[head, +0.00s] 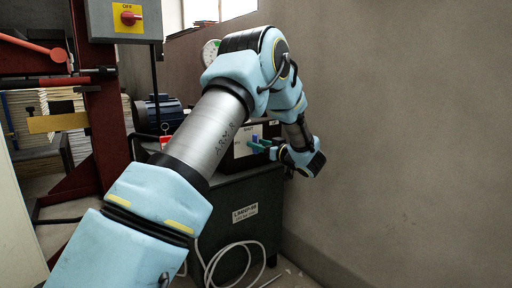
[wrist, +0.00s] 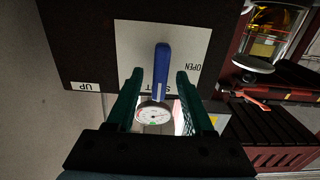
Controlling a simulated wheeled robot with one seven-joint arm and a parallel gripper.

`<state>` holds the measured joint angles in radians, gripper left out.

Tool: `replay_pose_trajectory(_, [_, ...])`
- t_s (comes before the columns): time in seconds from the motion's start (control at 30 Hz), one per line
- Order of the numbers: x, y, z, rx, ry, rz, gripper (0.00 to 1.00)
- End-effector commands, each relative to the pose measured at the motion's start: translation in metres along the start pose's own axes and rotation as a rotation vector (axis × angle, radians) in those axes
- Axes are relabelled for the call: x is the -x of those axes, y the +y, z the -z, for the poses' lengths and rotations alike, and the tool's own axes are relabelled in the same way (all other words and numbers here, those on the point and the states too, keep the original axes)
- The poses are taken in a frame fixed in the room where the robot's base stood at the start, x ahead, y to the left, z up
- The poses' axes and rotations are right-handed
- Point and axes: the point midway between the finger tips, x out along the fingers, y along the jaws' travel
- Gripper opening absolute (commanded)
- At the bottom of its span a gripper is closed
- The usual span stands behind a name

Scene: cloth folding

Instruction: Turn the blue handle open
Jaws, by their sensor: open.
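The blue handle (wrist: 162,65) stands upright in the wrist view on a white plate (wrist: 202,42) fixed to a dark box. It points down toward a partly hidden word with "S" and "T" showing; "OPEN" is printed to its right. My gripper (wrist: 158,75) is open, with one green finger on each side of the handle's lower part. Gaps show between the handle and both fingers. In the head view the handle (head: 255,137) is small and partly covered by my gripper (head: 265,147).
A round gauge (wrist: 153,114) shows between the fingers in the wrist view. In the head view, the dark box sits on a grey cabinet (head: 243,212) beside a bare wall (head: 410,120). A red frame (head: 95,90) stands at left, and a white hose (head: 240,258) hangs low.

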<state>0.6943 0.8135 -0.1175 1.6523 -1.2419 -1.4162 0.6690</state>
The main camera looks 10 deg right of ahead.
Motion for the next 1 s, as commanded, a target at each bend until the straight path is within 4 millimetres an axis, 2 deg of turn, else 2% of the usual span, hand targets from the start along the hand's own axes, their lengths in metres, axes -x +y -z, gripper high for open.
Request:
replay_pose_trajectory(0.2, [-0.017,0.000,0.000,0.001,0.000,0.000,0.53])
replay_pose_trajectory(0.5, [-0.018,0.000,0.000,0.000,0.000,-0.001,0.51])
replay_pose_trajectory(0.9, [-0.018,0.000,0.000,0.001,0.000,-0.001,0.06])
replay_pose_trajectory(0.97, [-0.018,0.000,0.000,0.001,0.000,-0.001,0.00])
replay_pose_trajectory(1.0, [-0.018,0.000,0.000,0.001,0.000,-0.001,0.00])
